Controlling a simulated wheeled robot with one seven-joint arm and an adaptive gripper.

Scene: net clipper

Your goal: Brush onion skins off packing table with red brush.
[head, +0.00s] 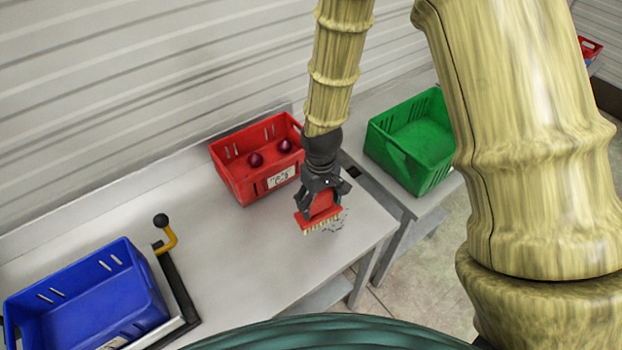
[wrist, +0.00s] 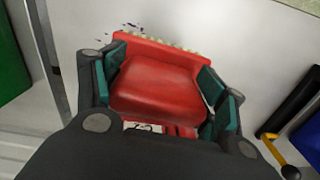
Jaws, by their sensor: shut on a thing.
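My gripper (head: 322,200) is shut on the red brush (head: 318,216), with a finger on each side of its red body. The brush's pale bristles point down at the packing table (head: 245,262), close to its right end; I cannot tell if they touch it. In the wrist view the brush (wrist: 160,85) fills the middle between the gripper's fingers (wrist: 160,88). Small dark and greyish onion skins (head: 337,222) lie at the right side of the bristles. A few dark specks of them also show in the wrist view (wrist: 130,25) beyond the brush.
A red crate (head: 236,185) with two red onions (head: 270,152) stands behind the brush. A blue crate (head: 85,300) stands at left, beside a yellow lever with a black knob (head: 167,232). A green crate (head: 412,140) sits on another table at right, across a gap. The front middle of the table is clear.

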